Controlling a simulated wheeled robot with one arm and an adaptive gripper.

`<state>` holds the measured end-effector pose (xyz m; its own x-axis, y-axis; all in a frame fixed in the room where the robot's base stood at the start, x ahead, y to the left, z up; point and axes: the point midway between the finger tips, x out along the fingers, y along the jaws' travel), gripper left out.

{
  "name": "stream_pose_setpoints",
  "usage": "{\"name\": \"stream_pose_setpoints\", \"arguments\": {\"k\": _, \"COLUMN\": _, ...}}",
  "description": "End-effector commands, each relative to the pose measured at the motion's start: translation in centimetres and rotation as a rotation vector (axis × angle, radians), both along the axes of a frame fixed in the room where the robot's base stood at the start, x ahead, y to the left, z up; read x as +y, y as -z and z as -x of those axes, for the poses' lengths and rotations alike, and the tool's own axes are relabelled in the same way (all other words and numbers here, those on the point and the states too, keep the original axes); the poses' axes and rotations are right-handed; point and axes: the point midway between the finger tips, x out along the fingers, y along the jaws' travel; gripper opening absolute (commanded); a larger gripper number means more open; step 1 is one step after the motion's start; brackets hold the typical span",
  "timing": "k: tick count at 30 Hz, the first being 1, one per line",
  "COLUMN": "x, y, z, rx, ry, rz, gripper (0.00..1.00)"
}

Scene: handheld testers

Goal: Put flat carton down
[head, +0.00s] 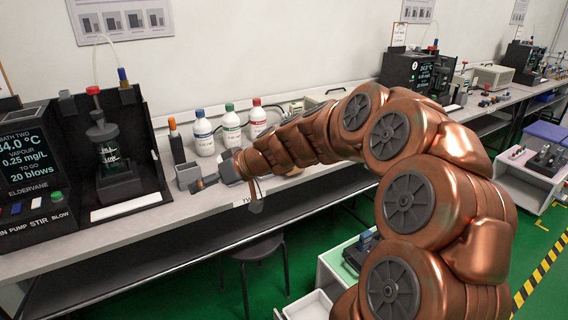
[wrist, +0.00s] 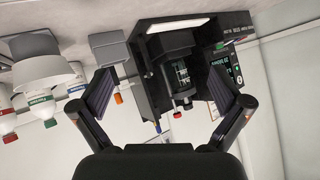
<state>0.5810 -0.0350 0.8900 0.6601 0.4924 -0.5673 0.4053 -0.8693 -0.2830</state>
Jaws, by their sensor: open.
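I cannot make out a flat carton in either view. My gripper (head: 208,183) is over the bench's front part, just right of a small grey open-topped box (head: 187,176). In the wrist view my gripper (wrist: 160,78) has its two dark fingers spread wide, with nothing held between them. Beyond them, upside down, is the black tester stand (wrist: 148,62) with a dark vessel (wrist: 181,78) and a pale flat strip (wrist: 180,25) on its base. The strip also shows in the head view (head: 126,206).
The bench (head: 150,230) runs along the wall. Several capped bottles (head: 204,135) and an orange-topped marker-like item (head: 175,140) stand behind my gripper. The black tester (head: 32,165) with a lit screen is at left. A stool (head: 258,250) stands below the bench.

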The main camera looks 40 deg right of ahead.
Motion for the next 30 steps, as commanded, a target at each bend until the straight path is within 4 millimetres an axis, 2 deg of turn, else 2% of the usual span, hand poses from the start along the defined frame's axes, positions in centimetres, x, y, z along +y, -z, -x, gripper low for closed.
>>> {"name": "stream_pose_setpoints", "arguments": {"k": 1, "x": -3.4, "y": 0.3, "z": -2.1, "rx": -0.058, "ry": 0.061, "rz": 0.006, "gripper": 1.00}}
{"name": "stream_pose_setpoints", "arguments": {"k": 3, "x": -8.2, "y": 0.4, "z": -4.4, "rx": -0.134, "ry": 0.139, "rz": 0.029, "gripper": 1.00}}
{"name": "stream_pose_setpoints", "arguments": {"k": 5, "x": -12.5, "y": 0.6, "z": -5.8, "rx": -0.186, "ry": 0.211, "rz": 0.060, "gripper": 1.00}}
{"name": "stream_pose_setpoints", "arguments": {"k": 6, "x": -15.3, "y": 0.9, "z": -6.5, "rx": -0.214, "ry": 0.258, "rz": 0.080, "gripper": 1.00}}
{"name": "stream_pose_setpoints", "arguments": {"k": 9, "x": -21.9, "y": 1.8, "z": -7.3, "rx": -0.261, "ry": 0.368, "rz": 0.138, "gripper": 1.00}}
{"name": "stream_pose_setpoints", "arguments": {"k": 13, "x": -27.9, "y": 3.2, "z": -7.1, "rx": -0.283, "ry": 0.464, "rz": 0.196, "gripper": 1.00}}
{"name": "stream_pose_setpoints", "arguments": {"k": 15, "x": -29.9, "y": 3.6, "z": -7.0, "rx": -0.288, "ry": 0.497, "rz": 0.219, "gripper": 1.00}}
{"name": "stream_pose_setpoints", "arguments": {"k": 18, "x": -31.3, "y": 3.8, "z": -6.9, "rx": -0.291, "ry": 0.519, "rz": 0.235, "gripper": 1.00}}
{"name": "stream_pose_setpoints", "arguments": {"k": 30, "x": -31.5, "y": 5.1, "z": -9.3, "rx": -0.289, "ry": 0.520, "rz": 0.238, "gripper": 1.00}}
